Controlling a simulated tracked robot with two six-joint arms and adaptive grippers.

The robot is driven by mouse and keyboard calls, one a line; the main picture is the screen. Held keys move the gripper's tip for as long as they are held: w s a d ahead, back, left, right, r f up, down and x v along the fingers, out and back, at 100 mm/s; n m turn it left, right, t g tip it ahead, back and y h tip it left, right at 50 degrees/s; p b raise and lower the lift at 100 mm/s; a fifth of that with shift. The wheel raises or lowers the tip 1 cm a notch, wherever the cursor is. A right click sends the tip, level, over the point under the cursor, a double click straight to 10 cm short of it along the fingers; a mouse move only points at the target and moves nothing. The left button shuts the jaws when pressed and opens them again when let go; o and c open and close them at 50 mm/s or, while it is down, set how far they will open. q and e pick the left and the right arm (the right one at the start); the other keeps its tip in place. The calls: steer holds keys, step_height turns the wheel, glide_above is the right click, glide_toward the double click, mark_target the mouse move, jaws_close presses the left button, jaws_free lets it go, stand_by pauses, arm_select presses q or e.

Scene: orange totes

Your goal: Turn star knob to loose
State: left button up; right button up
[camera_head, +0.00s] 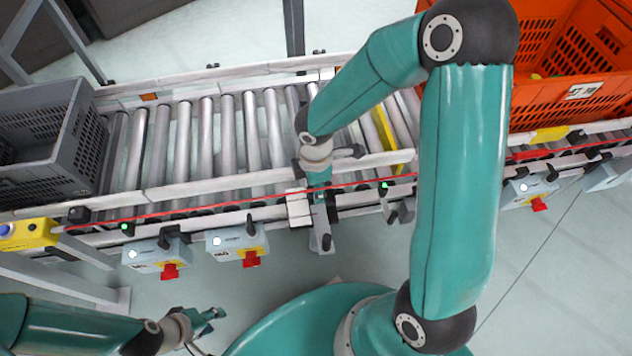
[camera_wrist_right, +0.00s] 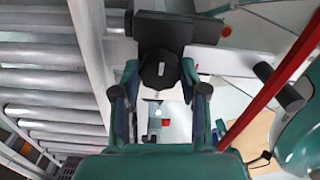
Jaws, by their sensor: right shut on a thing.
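The star knob (camera_wrist_right: 158,70) is black and sits on a dark block at the conveyor's edge, seen in the right wrist view. My right gripper (camera_wrist_right: 160,90) has a finger on each side of the knob and is shut on it. In the head view my right gripper (camera_head: 319,192) points down at the conveyor's near rail and hides the knob. The knob's loose or tight marking cannot be read. My left gripper (camera_head: 206,318) hangs low at the left, away from the conveyor; its fingers are too small to judge.
The roller conveyor (camera_head: 205,135) runs across the view. A grey tote (camera_head: 45,178) stands at its left end and an orange tote (camera_head: 545,110) at the right. Control boxes with red buttons (camera_head: 170,272) line the near rail. A red cord (camera_head: 240,192) runs along it.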

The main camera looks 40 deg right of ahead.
steer(key=shift+w, duration=0.1)
stand_by(0.5)
steer(key=o, duration=1.1)
steer(key=shift+o, duration=0.2)
steer(key=shift+r, duration=0.1)
step_height(320, 180, up, 12)
